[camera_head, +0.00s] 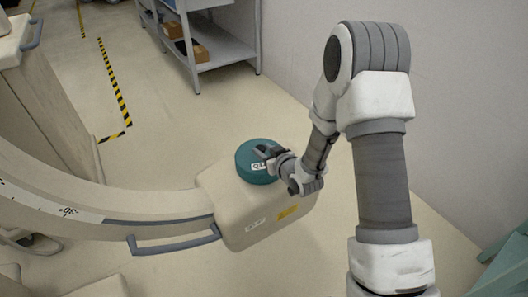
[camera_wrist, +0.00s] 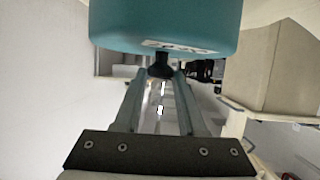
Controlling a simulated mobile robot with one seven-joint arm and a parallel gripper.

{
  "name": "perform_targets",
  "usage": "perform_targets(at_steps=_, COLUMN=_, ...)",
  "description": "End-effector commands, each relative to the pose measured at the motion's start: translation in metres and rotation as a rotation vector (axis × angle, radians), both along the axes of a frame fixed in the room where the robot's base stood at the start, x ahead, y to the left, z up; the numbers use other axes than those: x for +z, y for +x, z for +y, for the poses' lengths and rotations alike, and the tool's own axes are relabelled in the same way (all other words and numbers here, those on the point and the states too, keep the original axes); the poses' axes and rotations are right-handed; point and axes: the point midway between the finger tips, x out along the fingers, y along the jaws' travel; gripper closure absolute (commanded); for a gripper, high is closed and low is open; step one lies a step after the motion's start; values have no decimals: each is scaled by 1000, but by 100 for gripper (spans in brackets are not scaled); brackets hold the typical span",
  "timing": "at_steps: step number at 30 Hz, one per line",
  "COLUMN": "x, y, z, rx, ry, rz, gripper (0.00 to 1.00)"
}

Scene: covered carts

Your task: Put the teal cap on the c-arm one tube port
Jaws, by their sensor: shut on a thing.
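The teal cap (camera_head: 256,160) is a round, thick disc with a white label on its side. In the head view it is at the top of the beige box-shaped housing (camera_head: 240,222) at the end of the c-arm (camera_head: 150,207). I cannot tell whether it rests there or hangs just above. No port shows; the cap may cover it. My gripper (camera_head: 272,158) reaches in from the right and is shut on the cap's dark knob. In the wrist view the cap (camera_wrist: 165,25) fills the top, with the black knob (camera_wrist: 161,70) between the fingertips.
A blue-grey handle bar (camera_head: 175,245) runs along the near side of the c-arm. A grey shelf cart (camera_head: 222,50) with boxes stands at the back by the wall. Yellow-black floor tape (camera_head: 115,80) lies at back left. A teal thing (camera_head: 505,265) is at the lower right.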

Motion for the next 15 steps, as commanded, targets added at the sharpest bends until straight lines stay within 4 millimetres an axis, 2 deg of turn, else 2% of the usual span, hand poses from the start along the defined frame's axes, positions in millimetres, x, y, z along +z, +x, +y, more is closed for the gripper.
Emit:
perform_targets(at_steps=6, x=-4, y=0, z=0, rx=0, ry=0, rz=0, gripper=100)
perform_targets(at_steps=7, x=-3, y=0, z=0, rx=0, ry=0, rz=1, gripper=55)
perform_targets(at_steps=11, x=-3, y=0, z=0, rx=1, ry=0, rz=1, gripper=32)
perform_targets(at_steps=15, x=-3, y=0, z=0, rx=1, ry=0, rz=1, gripper=30)
